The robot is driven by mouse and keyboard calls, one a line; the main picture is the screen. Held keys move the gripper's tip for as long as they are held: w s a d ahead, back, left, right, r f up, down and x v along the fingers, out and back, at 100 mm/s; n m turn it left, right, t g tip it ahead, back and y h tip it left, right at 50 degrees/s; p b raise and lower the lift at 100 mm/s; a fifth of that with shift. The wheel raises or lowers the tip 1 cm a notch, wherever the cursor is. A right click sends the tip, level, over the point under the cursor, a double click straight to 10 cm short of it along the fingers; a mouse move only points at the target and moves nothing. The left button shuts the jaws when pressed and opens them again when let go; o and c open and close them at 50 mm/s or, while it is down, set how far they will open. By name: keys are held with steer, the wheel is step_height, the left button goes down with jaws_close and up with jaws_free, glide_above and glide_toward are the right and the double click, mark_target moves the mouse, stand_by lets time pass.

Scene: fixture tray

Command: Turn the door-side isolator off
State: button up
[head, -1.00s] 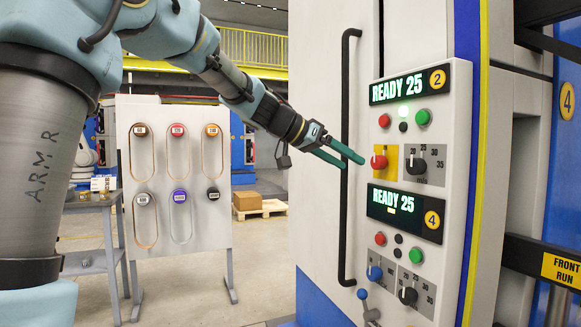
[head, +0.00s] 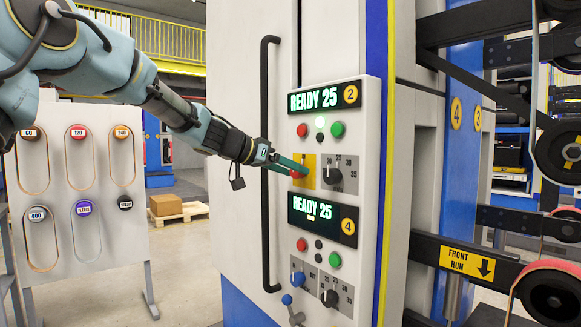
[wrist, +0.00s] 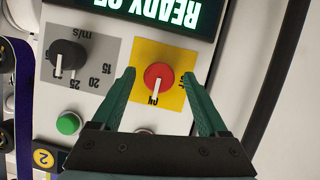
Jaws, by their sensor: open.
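The isolator is a red knob (wrist: 158,77) on a yellow plate (wrist: 143,53), on the upper control panel marked 2. In the head view the red knob (head: 298,172) sits on the panel's door side, left of the black speed dial (head: 333,176). Its white pointer points to the bottom of the upside-down wrist view, towards a partly hidden label. My gripper (wrist: 160,80) is open, with one green finger on each side of the knob. I cannot tell whether the fingers touch it. In the head view my gripper (head: 292,166) is at the yellow plate.
A long black door handle (head: 266,160) runs left of the panel. Below, the panel marked 4 has a blue knob (head: 298,278) and a black dial (head: 329,297); a blue-tipped lever (head: 287,300) is lower still. Red and green buttons (head: 337,129) sit above the upper knob.

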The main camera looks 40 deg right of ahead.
jaws_close()
stand_by(0.7)
